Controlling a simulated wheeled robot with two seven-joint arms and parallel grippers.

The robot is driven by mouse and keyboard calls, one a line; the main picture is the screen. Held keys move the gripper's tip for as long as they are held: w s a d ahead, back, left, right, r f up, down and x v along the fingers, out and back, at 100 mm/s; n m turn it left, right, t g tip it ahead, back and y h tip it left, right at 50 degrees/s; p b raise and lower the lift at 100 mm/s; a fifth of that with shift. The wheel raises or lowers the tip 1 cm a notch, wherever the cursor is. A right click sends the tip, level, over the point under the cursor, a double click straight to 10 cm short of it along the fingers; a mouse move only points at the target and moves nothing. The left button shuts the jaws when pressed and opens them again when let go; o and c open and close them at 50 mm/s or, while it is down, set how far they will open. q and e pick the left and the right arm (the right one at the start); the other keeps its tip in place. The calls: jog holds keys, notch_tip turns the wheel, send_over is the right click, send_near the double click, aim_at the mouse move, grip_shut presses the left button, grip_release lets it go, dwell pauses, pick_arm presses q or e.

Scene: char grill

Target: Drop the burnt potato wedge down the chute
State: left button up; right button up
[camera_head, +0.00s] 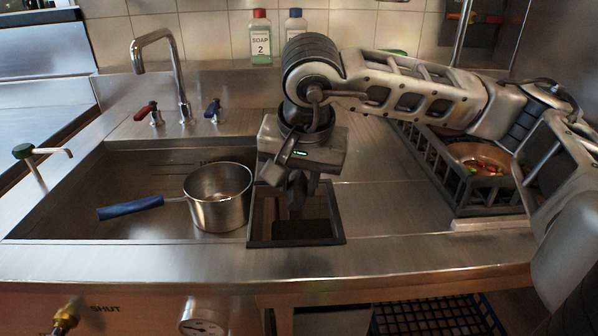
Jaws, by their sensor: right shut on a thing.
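The chute (337,225) is a square dark opening with a raised rim in the steel counter, right of the sink. My right gripper (296,204) points down over the chute opening, its fingers at or just above the rim level. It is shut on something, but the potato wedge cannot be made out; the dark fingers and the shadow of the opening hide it. My left gripper is not in view.
A steel pot (222,213) with a blue handle stands in the sink (130,170), close to the chute's left side. A tap (180,90) and soap bottles (261,42) are behind. A dark rack (440,165) holding a dish of food (482,158) stands right.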

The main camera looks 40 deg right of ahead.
jog(key=shift+f, duration=0.5)
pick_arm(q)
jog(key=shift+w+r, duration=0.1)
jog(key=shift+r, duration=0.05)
pick_arm(e)
jog(key=o, duration=1)
jog(key=shift+r, duration=0.15)
jog(key=shift+s+r, duration=0.1)
jog(key=shift+r, duration=0.2)
pick_arm(q)
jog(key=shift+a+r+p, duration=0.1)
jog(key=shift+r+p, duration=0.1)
jog(key=shift+p, duration=0.8)
pick_arm(e)
jog(key=v, duration=1.5)
jog(key=shift+a, duration=0.1)
